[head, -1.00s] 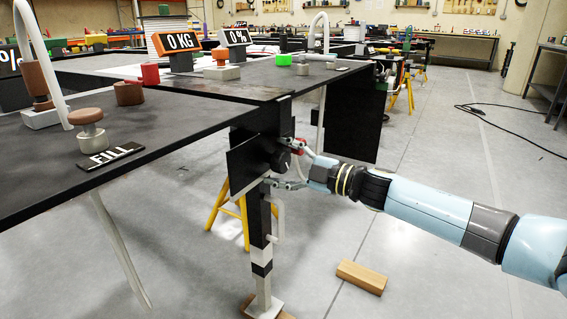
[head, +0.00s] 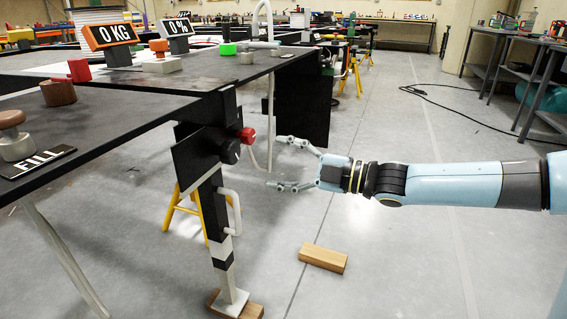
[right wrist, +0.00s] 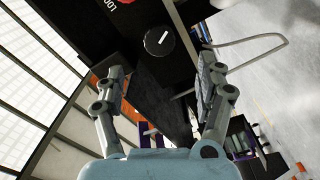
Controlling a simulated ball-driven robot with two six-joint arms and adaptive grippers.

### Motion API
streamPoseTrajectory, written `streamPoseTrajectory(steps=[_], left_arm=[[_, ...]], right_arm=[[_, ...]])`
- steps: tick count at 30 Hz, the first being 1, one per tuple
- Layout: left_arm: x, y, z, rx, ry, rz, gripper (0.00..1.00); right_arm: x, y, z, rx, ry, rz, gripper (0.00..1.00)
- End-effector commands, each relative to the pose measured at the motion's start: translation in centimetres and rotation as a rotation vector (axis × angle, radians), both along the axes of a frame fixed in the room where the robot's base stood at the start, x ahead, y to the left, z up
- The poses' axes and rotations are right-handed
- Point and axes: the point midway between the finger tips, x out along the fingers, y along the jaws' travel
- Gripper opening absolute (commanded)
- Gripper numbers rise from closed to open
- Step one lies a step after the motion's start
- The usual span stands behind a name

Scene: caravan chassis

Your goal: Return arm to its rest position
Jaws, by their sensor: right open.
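My right gripper (head: 283,163) is open and empty in the head view, with its fingers pointing left. It is a short way to the right of a black knob (head: 230,151) and a red knob (head: 246,135) on the chassis leg. In the right wrist view, the two fingers (right wrist: 160,87) are spread apart. The black knob with a white mark (right wrist: 159,42) shows beyond them, apart from both fingertips. The right arm (head: 440,184) stretches in from the right edge. My left gripper is not in view.
The black chassis table (head: 130,118) fills the left, with a FILL label (head: 37,162) and display signs (head: 111,36). A white handle (head: 237,212) sticks out from the leg. A wooden block (head: 323,257) lies on the floor.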

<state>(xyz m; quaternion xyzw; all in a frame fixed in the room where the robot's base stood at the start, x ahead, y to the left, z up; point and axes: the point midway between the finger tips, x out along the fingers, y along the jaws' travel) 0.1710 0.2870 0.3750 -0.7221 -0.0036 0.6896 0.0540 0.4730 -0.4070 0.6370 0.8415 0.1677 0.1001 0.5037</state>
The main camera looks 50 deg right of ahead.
Motion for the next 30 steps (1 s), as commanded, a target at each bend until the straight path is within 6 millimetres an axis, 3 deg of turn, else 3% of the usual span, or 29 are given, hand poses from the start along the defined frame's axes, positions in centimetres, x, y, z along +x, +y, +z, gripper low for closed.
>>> streamPoseTrajectory(steps=[17, 20, 22, 26, 30], left_arm=[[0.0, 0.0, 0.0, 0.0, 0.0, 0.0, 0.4], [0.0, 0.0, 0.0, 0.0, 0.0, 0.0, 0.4], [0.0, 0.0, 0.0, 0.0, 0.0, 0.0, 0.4], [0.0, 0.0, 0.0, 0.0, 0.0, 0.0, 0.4], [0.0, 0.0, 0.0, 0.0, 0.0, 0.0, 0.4]], right_arm=[[-0.5, 0.2, -0.7, 0.011, 0.013, -0.006, 0.72], [-2.3, 1.7, -2.7, 0.079, 0.04, -0.035, 0.72], [-3.9, 3.3, -5.1, 0.146, 0.1, -0.094, 0.72], [-7.7, 5.9, -12.4, 0.284, 0.382, -0.305, 0.72], [-13.3, 8.5, -19.4, 0.41, 0.734, -0.545, 0.72]])
